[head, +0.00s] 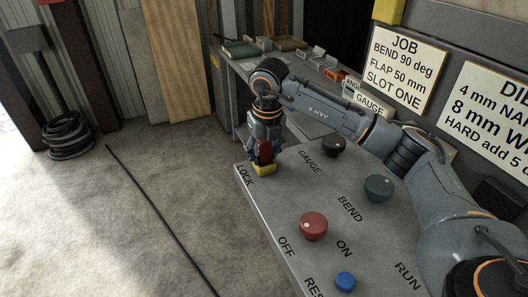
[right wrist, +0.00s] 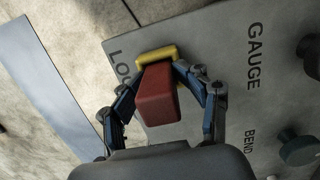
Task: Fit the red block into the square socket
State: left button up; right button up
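The red block (head: 264,152) is between the fingers of my right gripper (head: 263,158), upright over the yellow square socket (head: 264,170) by the LOCK label. In the right wrist view the red block (right wrist: 157,95) has my right gripper's fingertips (right wrist: 160,72) against both its sides near its far end. The yellow socket (right wrist: 157,55) shows just beyond that end. The block's lower end meets or overlaps the yellow rim in the picture; how deep it sits is hidden. My left gripper is not in view.
The grey panel carries a red knob (head: 313,226), a blue button (head: 345,281), a grey-green knob (head: 378,188) and a dark knob (head: 333,146). A bench (head: 235,75) with small items stands behind. A dark cable (head: 150,200) lies on open floor at left.

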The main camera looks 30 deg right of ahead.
jog(key=shift+s+f, duration=0.15)
jog(key=shift+f, duration=0.1)
jog(key=shift+r, duration=0.2)
jog(key=r, duration=0.8)
jog(key=s+r, duration=0.1)
jog(key=r, duration=0.3)
jog(key=shift+r, duration=0.1)
jog(key=shift+s+r, duration=0.1)
jog(key=shift+r, duration=0.35)
